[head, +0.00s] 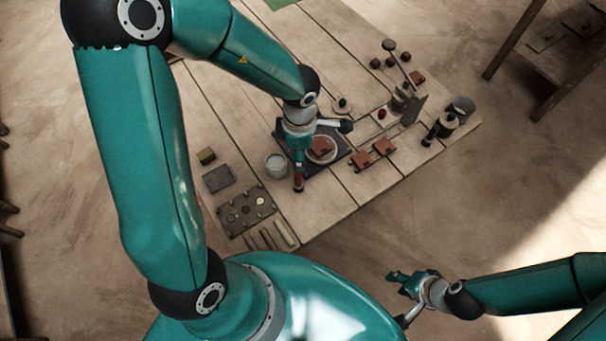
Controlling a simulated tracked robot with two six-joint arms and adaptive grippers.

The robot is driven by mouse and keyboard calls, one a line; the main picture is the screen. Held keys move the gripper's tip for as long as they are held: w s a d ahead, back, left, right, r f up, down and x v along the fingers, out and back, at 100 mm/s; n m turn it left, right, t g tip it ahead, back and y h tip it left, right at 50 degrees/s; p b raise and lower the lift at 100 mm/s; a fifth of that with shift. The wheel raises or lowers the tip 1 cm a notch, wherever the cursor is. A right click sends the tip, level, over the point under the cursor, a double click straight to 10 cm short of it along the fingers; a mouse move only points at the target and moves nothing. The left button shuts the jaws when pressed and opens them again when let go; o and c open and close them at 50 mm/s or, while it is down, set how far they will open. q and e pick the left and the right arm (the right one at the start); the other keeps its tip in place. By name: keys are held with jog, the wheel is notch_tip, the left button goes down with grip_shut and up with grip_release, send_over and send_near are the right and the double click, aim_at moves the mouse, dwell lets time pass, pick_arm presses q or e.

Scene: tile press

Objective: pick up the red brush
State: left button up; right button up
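The red brush (299,182) shows as a small upright red shape with a dark lower end, by the front of the plank table, right of a pale cup. My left gripper (299,168) points down directly above it, its teal fingertips at the brush's upper end. The fingers overlap in this view, so I cannot tell whether they are closed on it or around it. My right gripper (393,279) is off the table at the lower right, empty, with its fingers apart.
The pale cup (277,164) stands close left of the brush. A holed block (246,211) lies at the front left. A dark slab (336,157) with a round dish (321,150) holding a reddish tile is close right. More reddish tiles (361,160) and a lever press (408,104) are farther right.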

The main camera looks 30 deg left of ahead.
aim_at(300, 175)
pick_arm(q)
notch_tip(300, 175, down, 10)
jog(key=b, duration=0.3)
jog(key=shift+s+f, duration=0.1)
jog(key=shift+f, duration=0.15)
notch_tip(300, 175, down, 5)
jog(key=b, duration=0.2)
jog(key=shift+a+b, duration=0.15)
jog(key=shift+b, duration=0.2)
grip_shut()
